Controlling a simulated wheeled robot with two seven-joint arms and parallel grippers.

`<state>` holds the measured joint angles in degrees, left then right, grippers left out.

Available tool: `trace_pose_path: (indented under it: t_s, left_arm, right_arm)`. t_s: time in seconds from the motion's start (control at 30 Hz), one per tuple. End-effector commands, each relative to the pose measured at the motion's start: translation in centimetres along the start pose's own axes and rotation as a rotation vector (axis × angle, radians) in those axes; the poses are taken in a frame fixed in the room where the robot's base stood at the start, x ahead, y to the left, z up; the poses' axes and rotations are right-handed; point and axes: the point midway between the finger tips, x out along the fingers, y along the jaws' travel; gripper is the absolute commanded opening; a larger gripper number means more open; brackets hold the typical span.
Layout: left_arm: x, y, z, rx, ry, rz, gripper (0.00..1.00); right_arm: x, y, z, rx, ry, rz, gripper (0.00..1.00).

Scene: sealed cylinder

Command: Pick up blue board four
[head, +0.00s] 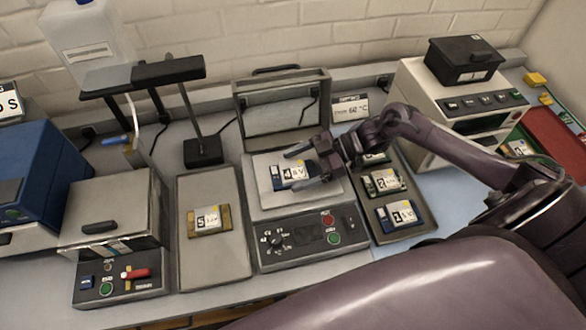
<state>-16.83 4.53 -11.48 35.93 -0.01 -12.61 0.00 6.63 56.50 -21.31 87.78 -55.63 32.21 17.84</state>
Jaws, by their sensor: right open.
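Blue board four (282,178) lies on the light plate (265,203) of the middle machine, with a white and yellow label marked 4. My right gripper (306,170) reaches in from the right over that plate. Its jaws are open, with one finger behind the board's right part and one in front of it. I cannot tell whether the fingers touch the board. My left gripper is not in view.
A gold board marked 5 (208,220) lies on the grey tray (213,265) at left. The dark tray (420,226) at right holds several boards, including a blue one (401,214) and a green one (383,182). An upright framed panel (283,118) stands behind the plate.

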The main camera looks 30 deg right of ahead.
Motion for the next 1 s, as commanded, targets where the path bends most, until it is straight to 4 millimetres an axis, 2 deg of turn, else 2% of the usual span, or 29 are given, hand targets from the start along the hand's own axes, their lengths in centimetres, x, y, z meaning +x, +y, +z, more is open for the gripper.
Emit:
trace_pose_path:
  t_s: [0.17, 0.5, 0.83, 1.0]
  left_arm:
    - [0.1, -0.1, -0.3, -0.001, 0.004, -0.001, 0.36]
    - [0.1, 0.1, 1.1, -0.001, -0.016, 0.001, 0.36]
    - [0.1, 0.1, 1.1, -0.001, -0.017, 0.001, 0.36]
    - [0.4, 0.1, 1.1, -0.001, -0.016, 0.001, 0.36]
  right_arm:
    - [0.0, 0.0, 0.1, 0.0, 0.0, 0.001, 0.82]
    - [-0.1, 0.0, 0.1, 0.0, 0.0, 0.001, 0.39]
    - [-0.2, 0.1, -0.3, -0.001, 0.0, 0.001, 0.38]
    - [-0.9, 0.1, -1.9, -0.005, 0.0, 0.001, 0.38]
